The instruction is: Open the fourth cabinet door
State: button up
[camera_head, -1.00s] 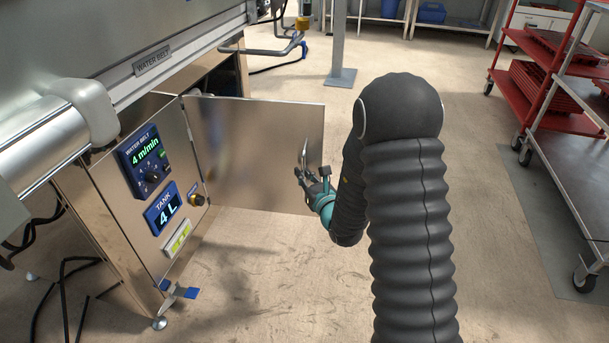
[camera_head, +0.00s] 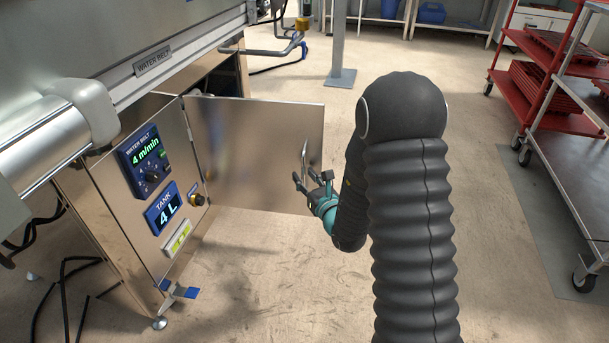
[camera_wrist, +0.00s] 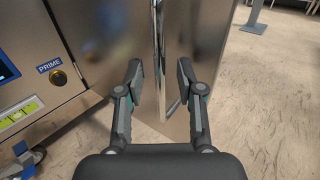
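A metal cabinet door (camera_head: 250,150) stands swung out, wide open, from the cabinet under the machine. It also shows in the wrist view (camera_wrist: 210,50). Its upright handle (camera_head: 305,158) is near the door's free edge. In the wrist view the handle (camera_wrist: 160,50) runs down between my fingers. My gripper (camera_head: 309,180) is at the handle's lower part. In the wrist view my gripper (camera_wrist: 159,75) has its two fingers apart, with a gap on both sides of the handle. The cabinet's inside is mostly hidden behind the door.
The control panel (camera_head: 150,165) and a blue-handled valve (camera_head: 180,290) are left of the door. A grey post (camera_head: 340,45) stands behind. A red rack (camera_head: 535,70) and a metal cart (camera_head: 580,170) stand at the right. The floor (camera_head: 270,270) before the door is clear.

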jog(key=v, duration=0.6)
jog(key=shift+c, duration=0.2)
